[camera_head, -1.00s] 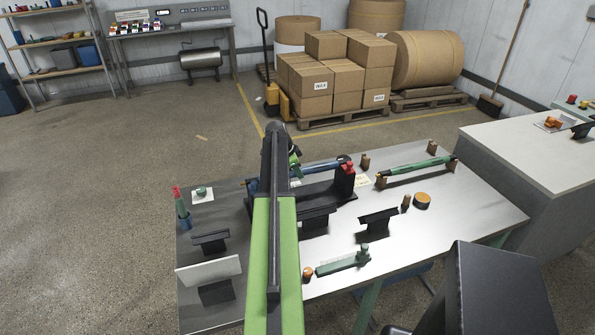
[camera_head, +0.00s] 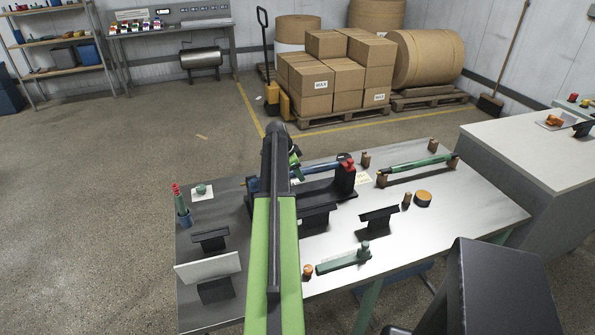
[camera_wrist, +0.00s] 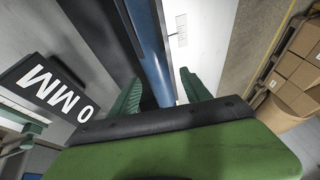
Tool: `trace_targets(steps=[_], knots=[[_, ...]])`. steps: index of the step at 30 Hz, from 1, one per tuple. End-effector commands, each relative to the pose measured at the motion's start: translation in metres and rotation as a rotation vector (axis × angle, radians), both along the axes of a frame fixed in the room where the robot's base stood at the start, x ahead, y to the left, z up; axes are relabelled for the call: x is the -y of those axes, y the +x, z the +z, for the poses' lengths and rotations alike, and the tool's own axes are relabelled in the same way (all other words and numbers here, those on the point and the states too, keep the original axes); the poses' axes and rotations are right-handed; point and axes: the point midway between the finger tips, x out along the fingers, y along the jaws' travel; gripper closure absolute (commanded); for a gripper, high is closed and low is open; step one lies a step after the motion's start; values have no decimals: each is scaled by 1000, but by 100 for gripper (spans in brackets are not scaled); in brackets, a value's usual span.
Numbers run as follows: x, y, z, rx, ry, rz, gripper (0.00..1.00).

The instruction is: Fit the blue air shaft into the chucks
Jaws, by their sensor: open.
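The blue air shaft (camera_head: 318,168) lies across the black chuck stand (camera_head: 318,191) in the head view. Its right end meets the right chuck (camera_head: 346,178), a black post with a red top. I cannot tell how fully that end is seated. In the wrist view the blue shaft (camera_wrist: 151,45) runs between the green fingers of my gripper (camera_wrist: 160,82). The fingers are spread apart, one on each side of it.
A green shaft (camera_head: 420,164) rests on brown supports at the table's right. Black stands (camera_head: 378,219), a green tool (camera_head: 344,262) and an orange-topped disc (camera_head: 423,199) are on the table (camera_head: 470,212). A blue cup (camera_head: 184,217) stands at its left edge.

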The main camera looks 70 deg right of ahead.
Motion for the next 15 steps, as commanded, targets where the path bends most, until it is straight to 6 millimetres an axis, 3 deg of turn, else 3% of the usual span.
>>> trace_targets(steps=[8,15], knots=[[-4,2,13,1,1,0,44],[-21,9,58,-1,0,2,44]])
